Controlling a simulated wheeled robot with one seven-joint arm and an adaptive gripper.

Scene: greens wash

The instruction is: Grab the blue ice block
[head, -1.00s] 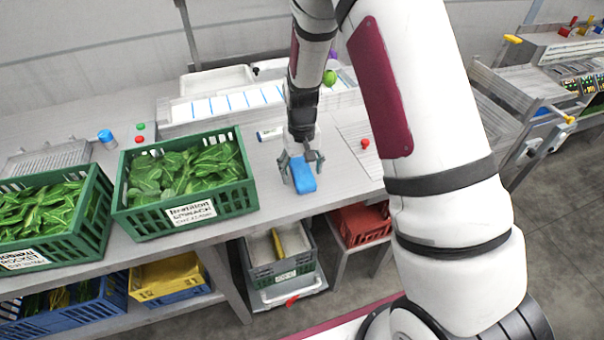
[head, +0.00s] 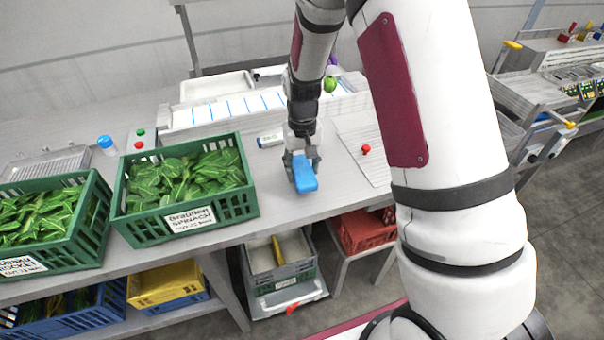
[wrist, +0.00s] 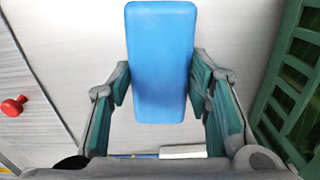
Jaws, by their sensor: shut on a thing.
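The blue ice block (head: 305,178) is a smooth, rounded blue slab over the metal table, right of the spinach crate. In the wrist view the ice block (wrist: 161,60) lies lengthwise with its near end between the finger pads. My gripper (head: 302,160) points down at it and is shut on it, with one finger on each side. The wrist view shows the gripper (wrist: 161,85) with its green-padded fingers along the block's sides. I cannot tell whether the block touches the table or is slightly lifted.
The green spinach crate (head: 228,208) stands close to the left of the block. A red knob-like thing (head: 365,149) is on the board to the right. A white marker-like tube (head: 270,140) lies behind. The table's front edge is near, with a grey crate (head: 283,279) below.

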